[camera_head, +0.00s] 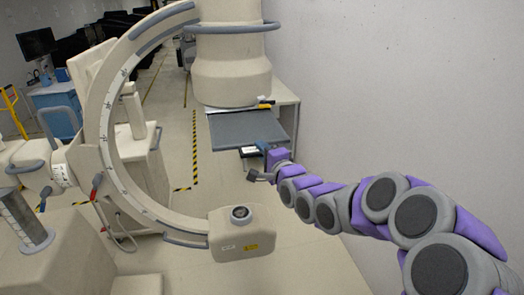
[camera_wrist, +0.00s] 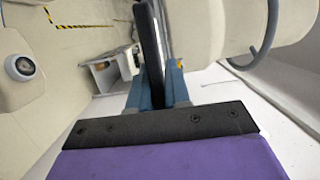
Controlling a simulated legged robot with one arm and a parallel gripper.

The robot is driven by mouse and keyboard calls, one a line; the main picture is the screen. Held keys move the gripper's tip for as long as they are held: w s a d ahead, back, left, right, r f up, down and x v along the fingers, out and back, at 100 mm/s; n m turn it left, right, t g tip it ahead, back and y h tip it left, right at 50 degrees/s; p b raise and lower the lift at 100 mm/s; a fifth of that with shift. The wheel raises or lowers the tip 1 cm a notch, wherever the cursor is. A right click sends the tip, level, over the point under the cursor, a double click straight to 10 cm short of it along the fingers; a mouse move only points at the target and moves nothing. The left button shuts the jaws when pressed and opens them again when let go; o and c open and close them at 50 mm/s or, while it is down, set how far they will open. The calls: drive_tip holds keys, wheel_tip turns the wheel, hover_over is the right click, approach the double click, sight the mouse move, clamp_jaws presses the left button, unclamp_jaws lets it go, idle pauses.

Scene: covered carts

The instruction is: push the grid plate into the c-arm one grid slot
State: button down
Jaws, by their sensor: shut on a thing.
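The grid plate (camera_head: 250,130) is a flat dark grey panel, roughly level, at the lower front of the c-arm's cream cylindrical head (camera_head: 230,65). My gripper (camera_head: 268,149) is shut on its near edge. In the wrist view the grid plate (camera_wrist: 149,40) shows edge-on as a dark strip between the blue fingers of my gripper (camera_wrist: 157,90). The c-arm (camera_head: 110,110) curves from the head down to a lower box with a round dark lens (camera_head: 240,213). The grid slot is not clearly visible, and I cannot tell how far the plate is in it.
A pale shelf unit (camera_head: 284,112) stands behind the plate. A blue-grey rail (camera_head: 225,27) rings the head. A plain wall (camera_head: 400,80) is close on the right. Cream machine bodies (camera_head: 70,255) fill the left. Floor (camera_head: 310,265) near the lower box is open.

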sight(251, 122)
drive_tip(key=shift+w+d+p+x, duration=0.1)
drive_tip(key=shift+d+p+x, duration=0.05)
drive_tip(key=shift+p+x, duration=0.6)
drive_tip(key=shift+w+d+p+x, duration=0.1)
drive_tip(key=shift+d+p+x, duration=0.1)
drive_tip(key=shift+p+x, duration=0.55)
drive_tip(key=shift+w+d+p+x, duration=0.15)
drive_tip(key=shift+p+x, duration=0.3)
drive_tip(key=shift+x, duration=0.6)
drive_tip(key=shift+w+a, duration=0.4)
drive_tip(key=shift+w, duration=0.95)
drive_tip(key=shift+w+a, duration=0.35)
drive_tip(key=shift+w, duration=1)
drive_tip(key=shift+w+a, duration=0.4)
drive_tip(key=shift+w, duration=0.95)
drive_tip(key=shift+w, duration=0.55)
drive_tip(key=shift+x, duration=0.75)
drive_tip(key=shift+w+r, duration=0.1)
drive_tip(key=shift+w, duration=0.7)
